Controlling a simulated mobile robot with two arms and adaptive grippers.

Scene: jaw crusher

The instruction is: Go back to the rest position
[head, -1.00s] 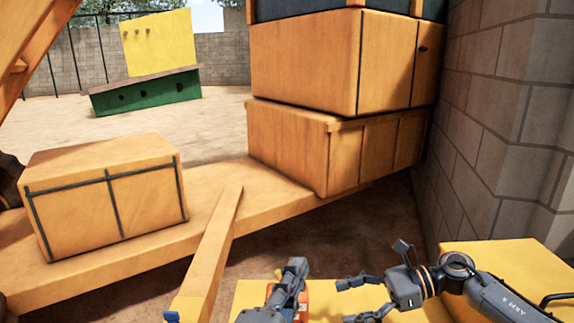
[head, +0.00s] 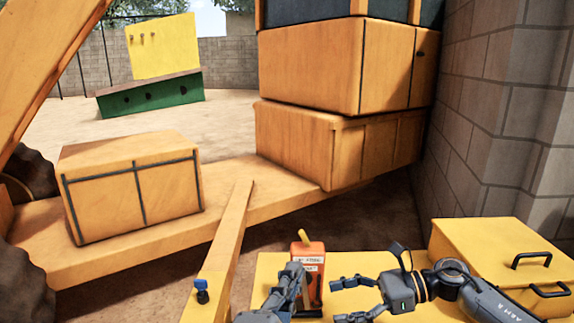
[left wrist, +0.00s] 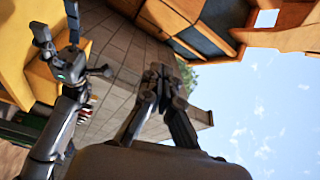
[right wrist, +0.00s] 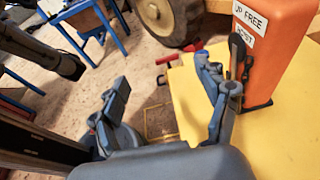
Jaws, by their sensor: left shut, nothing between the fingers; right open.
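My left gripper (head: 290,272) is at the bottom middle of the head view, pointing up and in front of part of the orange control box. Its fingers are together and empty, as the left wrist view also shows (left wrist: 164,74). My right gripper (head: 338,300) is just right of the box, its fingers spread to the left over the yellow surface. In the right wrist view the right gripper (right wrist: 163,72) is open with nothing between its fingers. One of its fingers overlaps the edge of the orange control box (right wrist: 275,55) there; I cannot tell whether they touch.
The orange control box (head: 314,262) has a yellow lever and stands on a yellow surface (head: 268,268). A yellow lidded box with black handles (head: 490,245) is at right, by a block wall (head: 475,130). A yellow beam (head: 225,245) and blue-topped lever (head: 202,290) are at left.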

